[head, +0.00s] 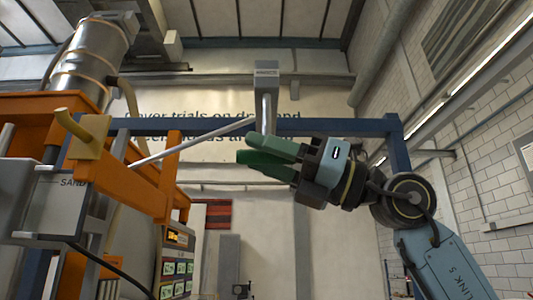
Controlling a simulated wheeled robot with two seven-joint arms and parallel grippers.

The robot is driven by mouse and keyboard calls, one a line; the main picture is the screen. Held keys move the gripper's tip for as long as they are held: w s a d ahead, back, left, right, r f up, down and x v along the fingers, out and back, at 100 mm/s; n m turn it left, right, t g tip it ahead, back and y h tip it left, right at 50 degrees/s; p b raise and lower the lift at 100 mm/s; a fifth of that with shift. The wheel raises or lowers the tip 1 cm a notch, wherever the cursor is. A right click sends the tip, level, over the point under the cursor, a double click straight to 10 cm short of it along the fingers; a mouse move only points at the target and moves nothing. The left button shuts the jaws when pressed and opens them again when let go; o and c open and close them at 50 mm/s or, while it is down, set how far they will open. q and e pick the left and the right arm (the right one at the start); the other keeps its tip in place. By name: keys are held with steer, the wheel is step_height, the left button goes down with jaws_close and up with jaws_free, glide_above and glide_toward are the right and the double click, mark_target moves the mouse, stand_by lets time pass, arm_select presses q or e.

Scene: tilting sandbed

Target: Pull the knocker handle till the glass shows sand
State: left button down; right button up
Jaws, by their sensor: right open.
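A grey box (280,72) with a small label hangs high in the middle. A pale grey lever (267,112) comes down from it, and I take this lever for the knocker handle. A thin pale rod (195,142) slants from near the lever down to the orange frame. My right gripper (256,152) is open, with its green fingers pointing left. It shows just below the lever's lower end; I cannot tell whether they touch. I cannot make out the glass or any sand in it. My left gripper is out of view.
An orange frame (125,188) fills the left side, with a tan knob (75,127), a metal cylinder (90,62) and a box marked SAND (58,207). A panel with lit displays (176,262) is below. A blue beam (310,126) crosses behind my gripper.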

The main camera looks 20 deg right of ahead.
jaws_close()
steer(key=f+b, duration=0.4)
steer(key=f, duration=0.1)
steer(key=shift+a+f, duration=0.1)
steer(key=shift+a, duration=0.1)
